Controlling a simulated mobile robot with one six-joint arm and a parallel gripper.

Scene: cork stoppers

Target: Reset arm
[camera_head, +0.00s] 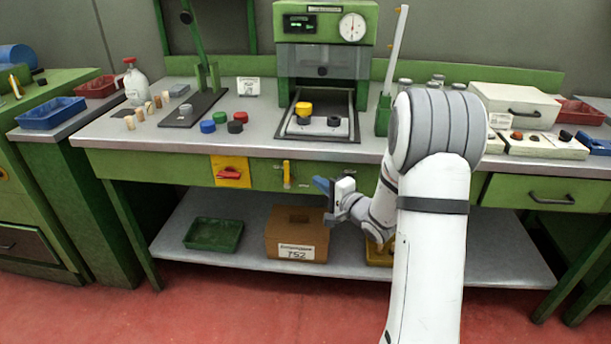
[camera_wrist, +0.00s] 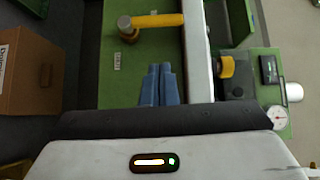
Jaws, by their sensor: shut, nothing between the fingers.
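Cork stoppers (camera_head: 139,113) stand in a loose group at the left of the bench top. My gripper is well away from them. A yellow handle (camera_wrist: 155,20) on the green front lies just beyond the fingertips in the wrist view.
The worktop (camera_head: 265,150) carries a green press (camera_head: 323,50) with a dial, and coloured caps (camera_head: 208,126). A white box (camera_head: 515,105) stands at the right. On the lower shelf are a cardboard box (camera_head: 297,233) and a green tray (camera_head: 213,234). The red floor (camera_head: 270,310) in front is clear.

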